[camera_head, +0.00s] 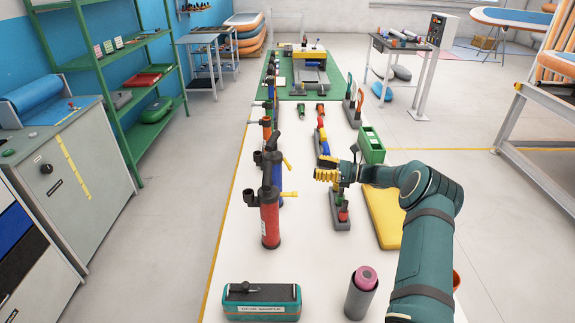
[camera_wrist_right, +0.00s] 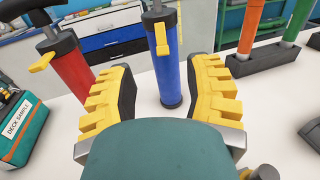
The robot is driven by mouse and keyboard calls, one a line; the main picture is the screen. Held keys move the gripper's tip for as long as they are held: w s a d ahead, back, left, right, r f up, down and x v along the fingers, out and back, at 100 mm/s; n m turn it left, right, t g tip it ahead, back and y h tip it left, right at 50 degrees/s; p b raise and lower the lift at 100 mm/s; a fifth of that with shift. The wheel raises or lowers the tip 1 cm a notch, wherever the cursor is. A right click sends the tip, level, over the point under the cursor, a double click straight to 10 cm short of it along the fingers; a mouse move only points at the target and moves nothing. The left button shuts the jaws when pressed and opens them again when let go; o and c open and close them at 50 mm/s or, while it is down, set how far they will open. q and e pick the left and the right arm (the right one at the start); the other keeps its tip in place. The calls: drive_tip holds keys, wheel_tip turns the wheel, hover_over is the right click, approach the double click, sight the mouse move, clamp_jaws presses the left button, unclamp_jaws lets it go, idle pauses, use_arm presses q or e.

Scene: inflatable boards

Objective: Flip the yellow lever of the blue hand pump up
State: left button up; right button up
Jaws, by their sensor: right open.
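The blue hand pump (camera_wrist_right: 170,75) stands upright in the right wrist view, its yellow lever (camera_wrist_right: 162,38) on the side facing me near the top. The lever looks angled downward, though its exact tilt is hard to tell. In the head view the blue pump (camera_head: 277,174) is partly hidden behind the red pump. My right gripper (camera_head: 327,172) is to the right of the pumps in the head view. In the wrist view its yellow-padded fingers (camera_wrist_right: 162,95) are open, with the blue pump seen between them; I see no contact. My left gripper is not in view.
A red pump (camera_head: 270,222) with a yellow lever stands nearest in the row; more pumps stand behind. A teal deck sample (camera_head: 262,300) and a grey cylinder (camera_head: 361,293) are at the table's front. Racks of coloured tubes (camera_head: 340,210) stand by my right arm.

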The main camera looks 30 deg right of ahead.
sight(287, 163)
drive_tip(key=x, duration=1.1)
drive_tip(key=shift+f, duration=0.1)
clamp_jaws()
